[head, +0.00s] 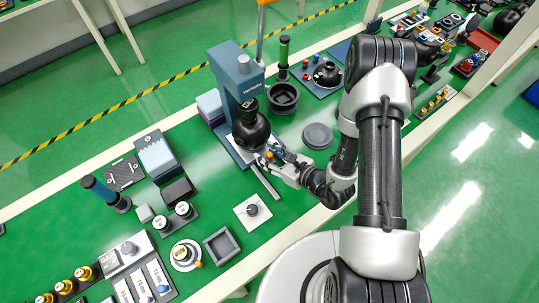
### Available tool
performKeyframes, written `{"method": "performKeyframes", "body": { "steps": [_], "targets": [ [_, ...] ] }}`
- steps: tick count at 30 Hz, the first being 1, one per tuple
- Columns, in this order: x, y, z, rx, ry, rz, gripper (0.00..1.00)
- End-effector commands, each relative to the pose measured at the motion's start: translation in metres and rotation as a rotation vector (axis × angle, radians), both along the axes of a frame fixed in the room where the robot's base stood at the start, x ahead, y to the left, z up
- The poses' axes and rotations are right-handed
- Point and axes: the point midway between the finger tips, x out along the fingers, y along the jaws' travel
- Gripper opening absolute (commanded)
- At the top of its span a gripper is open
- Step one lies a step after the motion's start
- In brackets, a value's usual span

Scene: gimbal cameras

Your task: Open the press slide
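The press is a blue-grey upright column (231,85) with lettering on its upper block, standing on a flat base on the green bench. A black rounded part (250,131) sits at the front of the column, low over the base. I cannot tell which part is the slide. My gripper (271,156) is at the front right of this black part, close to it and beside a small orange piece. The fingertips are small and partly lost against the dark shapes, so I cannot tell whether they touch or grip anything.
A lever with an orange top (262,22) rises behind the press. A white plate with a knob (252,211) lies in front.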

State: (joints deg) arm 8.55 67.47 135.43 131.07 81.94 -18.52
Motion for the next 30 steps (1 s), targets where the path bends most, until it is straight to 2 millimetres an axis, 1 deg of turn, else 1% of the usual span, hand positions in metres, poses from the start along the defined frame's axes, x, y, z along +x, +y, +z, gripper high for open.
{"method": "performKeyframes", "body": {
  "steps": [3, 4, 18, 21, 30],
  "targets": [
    [-0.0001, -0.0002, 0.0002, 0.0, 0.0, 0.0, 0.38],
    [-0.0001, -0.0002, 0.0002, 0.0, 0.0, 0.0, 0.37],
    [-0.0003, -0.0004, 0.0001, 0.0, 0.0, 0.0, 0.05],
    [-0.0003, -0.0005, 0.0001, 0.0, 0.0, 0.0, 0.0],
    [-0.0004, -0.0004, 0.0001, 0.0, 0.0, 0.0, 0.0]
  ]
}}
